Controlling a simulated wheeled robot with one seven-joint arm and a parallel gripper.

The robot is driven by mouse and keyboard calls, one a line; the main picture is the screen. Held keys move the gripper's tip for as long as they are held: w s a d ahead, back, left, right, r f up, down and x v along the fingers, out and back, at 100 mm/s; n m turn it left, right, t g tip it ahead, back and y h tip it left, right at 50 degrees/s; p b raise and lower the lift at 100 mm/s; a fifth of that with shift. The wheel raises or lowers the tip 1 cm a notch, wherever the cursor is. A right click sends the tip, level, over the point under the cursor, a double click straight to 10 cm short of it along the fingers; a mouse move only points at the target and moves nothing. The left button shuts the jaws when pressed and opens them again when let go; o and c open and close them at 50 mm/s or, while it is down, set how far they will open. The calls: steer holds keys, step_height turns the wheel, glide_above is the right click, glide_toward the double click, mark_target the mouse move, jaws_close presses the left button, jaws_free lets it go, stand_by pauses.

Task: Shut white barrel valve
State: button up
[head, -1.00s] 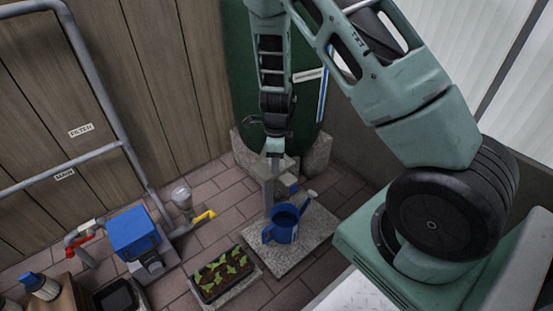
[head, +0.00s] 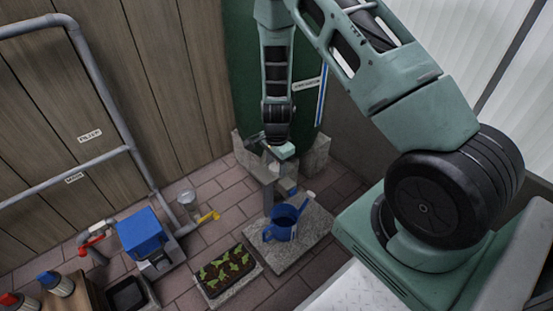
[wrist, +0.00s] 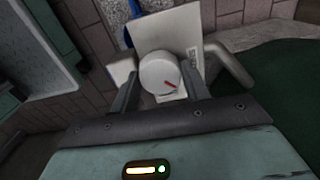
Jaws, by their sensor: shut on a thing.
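The white valve knob (wrist: 160,72) is round with a short red mark near its lower right edge. My gripper (wrist: 162,84) has one finger on each side of it in the wrist view and is shut on it. In the head view my gripper (head: 278,150) is in front of the lower part of the green barrel (head: 240,85). The knob cannot be made out there, hidden by my gripper and wrist.
A blue watering can (head: 279,228) stands on a stone slab (head: 308,243) below my gripper. A seedling tray (head: 227,270) is to its left. A blue box (head: 140,235) and grey pipes (head: 95,80) are by the wooden wall.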

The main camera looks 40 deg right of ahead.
mark_target(276, 166)
steer(key=n+p, duration=0.3)
steer(key=n, duration=0.1)
steer(key=shift+r, duration=0.15)
steer(key=n+p, duration=0.2)
steer(key=n, duration=0.3)
steer(key=shift+n+p, duration=0.3)
stand_by(0.3)
steer(key=o, duration=1)
step_height(276, 166, up, 17)
steer(key=p, duration=0.5)
